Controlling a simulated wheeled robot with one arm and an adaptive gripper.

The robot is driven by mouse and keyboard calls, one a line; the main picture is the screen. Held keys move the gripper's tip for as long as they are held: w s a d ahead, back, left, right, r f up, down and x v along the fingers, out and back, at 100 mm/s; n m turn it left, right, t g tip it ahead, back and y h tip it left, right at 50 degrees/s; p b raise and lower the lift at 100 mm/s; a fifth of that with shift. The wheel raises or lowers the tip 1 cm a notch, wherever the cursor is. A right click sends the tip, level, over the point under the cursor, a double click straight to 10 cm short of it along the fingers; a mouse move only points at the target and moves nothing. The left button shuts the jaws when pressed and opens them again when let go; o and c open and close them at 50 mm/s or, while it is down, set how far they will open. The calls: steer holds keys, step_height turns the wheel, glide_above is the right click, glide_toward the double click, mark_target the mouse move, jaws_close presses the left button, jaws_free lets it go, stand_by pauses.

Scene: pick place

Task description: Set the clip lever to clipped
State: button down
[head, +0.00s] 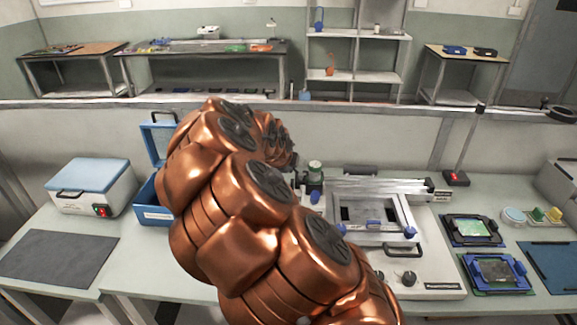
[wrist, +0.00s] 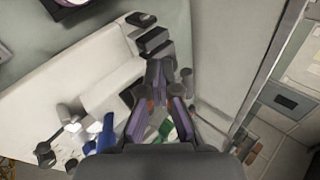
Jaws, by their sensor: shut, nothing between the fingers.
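My gripper (wrist: 160,75) is in the wrist view with its dark, purple-sided fingers together and nothing held. In the head view it is hidden behind my copper arm. I cannot tell for certain which part is the clip lever. A pale machine (head: 425,270) stands on the bench in the head view, with a raised frame and small blue clips (head: 345,229) along the frame's front edge. In the wrist view a blue piece (wrist: 101,136) lies left of my fingers, apart from them, and a pale housing (wrist: 95,80) with dark blocks is beyond.
A blue-lidded white box (head: 92,187) and a dark mat (head: 58,258) are at left. An open blue case (head: 155,212) is partly behind my arm. Green boards in blue-and-black holders (head: 497,272) lie right of the machine. A bench-back wall (head: 330,137) runs behind.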

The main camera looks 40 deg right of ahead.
steer(key=shift+d, duration=0.1)
steer(key=shift+w+d, duration=0.4)
steer(key=shift+d, duration=0.2)
steer(key=shift+s, duration=0.15)
steer(key=shift+s+d+b, duration=0.1)
steer(key=shift+s+b, duration=0.25)
steer(key=shift+s, duration=0.35)
